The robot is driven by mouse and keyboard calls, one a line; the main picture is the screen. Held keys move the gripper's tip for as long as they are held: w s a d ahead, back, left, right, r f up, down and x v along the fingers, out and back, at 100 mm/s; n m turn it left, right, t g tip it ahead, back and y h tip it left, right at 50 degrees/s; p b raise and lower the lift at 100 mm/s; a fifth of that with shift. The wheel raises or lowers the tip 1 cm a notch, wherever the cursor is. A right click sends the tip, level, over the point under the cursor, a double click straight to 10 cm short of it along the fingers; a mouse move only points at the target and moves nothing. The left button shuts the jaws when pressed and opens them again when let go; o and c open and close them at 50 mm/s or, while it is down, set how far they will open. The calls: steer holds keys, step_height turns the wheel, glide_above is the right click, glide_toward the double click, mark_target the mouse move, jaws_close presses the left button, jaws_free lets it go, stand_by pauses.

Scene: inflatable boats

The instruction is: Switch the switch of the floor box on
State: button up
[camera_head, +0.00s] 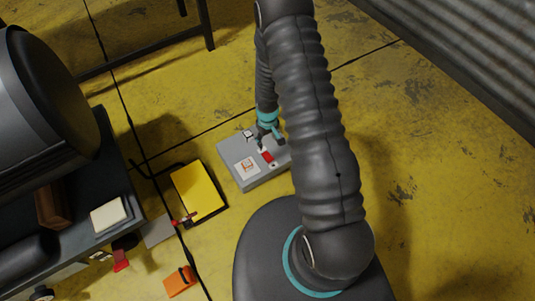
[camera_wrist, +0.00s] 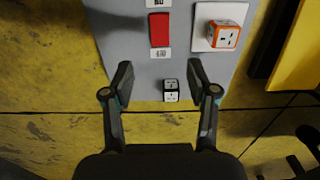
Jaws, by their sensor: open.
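The floor box (camera_head: 236,172) is a flat grey box on the yellow floor. Its grey top also fills the upper middle of the wrist view (camera_wrist: 120,30). A red rocker switch (camera_wrist: 159,30) is set in the top, with small white labels above and below it; the red also shows in the head view (camera_head: 267,157). My gripper (camera_wrist: 160,78) is open and empty over the box's edge, with the switch beyond its fingertips in the wrist view. Whether the switch is on or off I cannot tell.
A small black-and-white socket cube (camera_wrist: 171,90) sits between the fingers at the box edge. A yellow case (camera_head: 198,190) lies left of the box, and a dark loaded bench (camera_head: 105,240) stands further left.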

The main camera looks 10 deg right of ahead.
mark_target(268, 156)
step_height(268, 156, down, 12)
steer(key=shift+r, duration=0.2)
stand_by(0.4)
